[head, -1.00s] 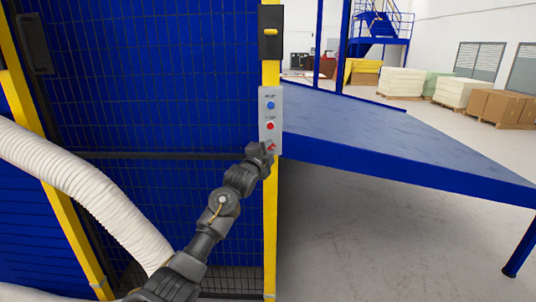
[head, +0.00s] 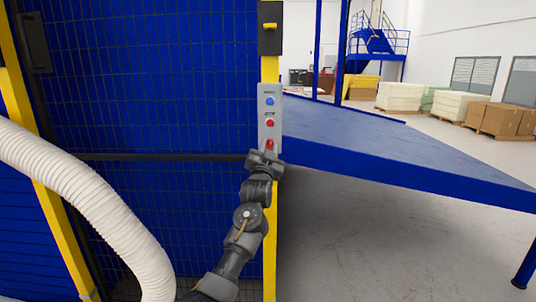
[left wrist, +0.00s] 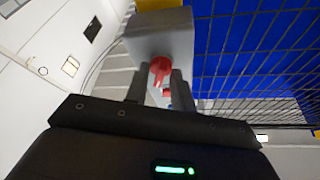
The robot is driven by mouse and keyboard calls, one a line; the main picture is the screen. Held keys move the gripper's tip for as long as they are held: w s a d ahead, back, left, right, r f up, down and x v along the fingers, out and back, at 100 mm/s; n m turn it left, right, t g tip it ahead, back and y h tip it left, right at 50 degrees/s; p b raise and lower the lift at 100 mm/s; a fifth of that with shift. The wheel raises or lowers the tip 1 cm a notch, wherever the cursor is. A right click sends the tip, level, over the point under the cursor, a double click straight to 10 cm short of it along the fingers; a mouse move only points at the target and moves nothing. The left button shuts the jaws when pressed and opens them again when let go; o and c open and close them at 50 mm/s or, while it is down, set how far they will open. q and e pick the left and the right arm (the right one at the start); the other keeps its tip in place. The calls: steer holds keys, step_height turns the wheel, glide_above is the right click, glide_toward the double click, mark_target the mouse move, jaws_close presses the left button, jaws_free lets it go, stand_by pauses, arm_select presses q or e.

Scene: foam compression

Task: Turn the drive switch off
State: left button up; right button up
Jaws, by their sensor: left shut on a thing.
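The grey control box (head: 268,98) is fixed on the yellow post. It carries a blue button (head: 270,101), a red button (head: 270,123) below it, and a red switch (head: 270,144) at the bottom. My left gripper (head: 265,157) is at the bottom of the box, shut on the red switch. In the left wrist view the red switch (left wrist: 160,71) shows between the two fingers of the left gripper (left wrist: 160,88), with the grey box (left wrist: 158,38) behind it. The small labels are too blurred to read. My right gripper is not in view.
A blue mesh fence (head: 160,100) stands left of the yellow post (head: 270,220). A sloping blue table (head: 380,140) is close on the right. A white ribbed hose (head: 85,200) crosses the left side. Foam blocks (head: 400,96) stand far back.

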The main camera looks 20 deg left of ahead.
arm_select(q)
steer(key=n+y, duration=0.1)
steer(key=n, duration=0.1)
steer(key=n+y+b, duration=0.1)
steer(key=n, duration=0.2)
steer(key=shift+d+f+y, duration=0.1)
steer(key=shift+d+y, duration=0.05)
steer(key=shift+y, duration=0.15)
steer(key=shift+n+y+b, duration=0.35)
steer(key=shift+n+y, duration=0.05)
steer(key=shift+n, duration=0.4)
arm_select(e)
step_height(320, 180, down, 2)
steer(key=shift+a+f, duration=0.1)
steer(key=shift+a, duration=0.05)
arm_select(q)
steer(key=shift+n, duration=0.3)
steer(key=o, duration=0.6)
steer(key=shift+w, duration=0.1)
steer(key=shift+o, duration=0.2)
steer(key=shift+g, duration=0.3)
